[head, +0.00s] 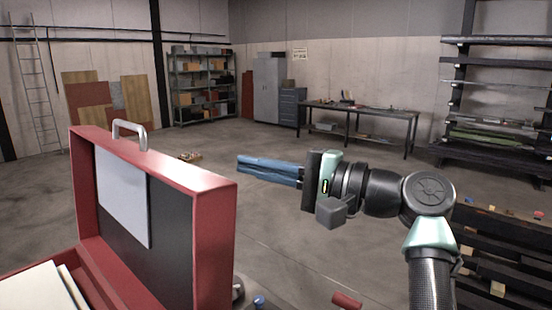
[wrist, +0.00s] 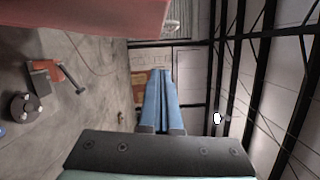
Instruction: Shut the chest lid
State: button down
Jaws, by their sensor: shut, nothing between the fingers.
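The red chest lid (head: 215,235) stands raised, roughly upright, at the left in the head view. It has a dark lining, a pale panel (head: 122,195) on its inner face and a metal handle (head: 129,133) on its top edge. Part of the chest body (head: 35,280) shows at the bottom left with pale items inside. My gripper (head: 240,164), with blue fingers, is shut and empty, pointing left, to the right of the lid's upper edge and apart from it in the picture. In the wrist view the shut fingers (wrist: 160,100) show below a red lid part (wrist: 70,25).
A red-handled tool (head: 346,300) lies near the bottom centre. A dark rack (head: 500,265) with several blocks stands at the lower right. A workbench (head: 360,108), cabinet (head: 268,86) and shelves (head: 200,88) line the far wall. The middle floor is mostly clear.

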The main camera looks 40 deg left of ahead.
jog(key=s+a+p, duration=0.3)
jog(key=s+a, duration=0.1)
jog(key=shift+s+r, duration=0.3)
jog(key=shift+r, duration=0.05)
jog(key=shift+a, duration=0.1)
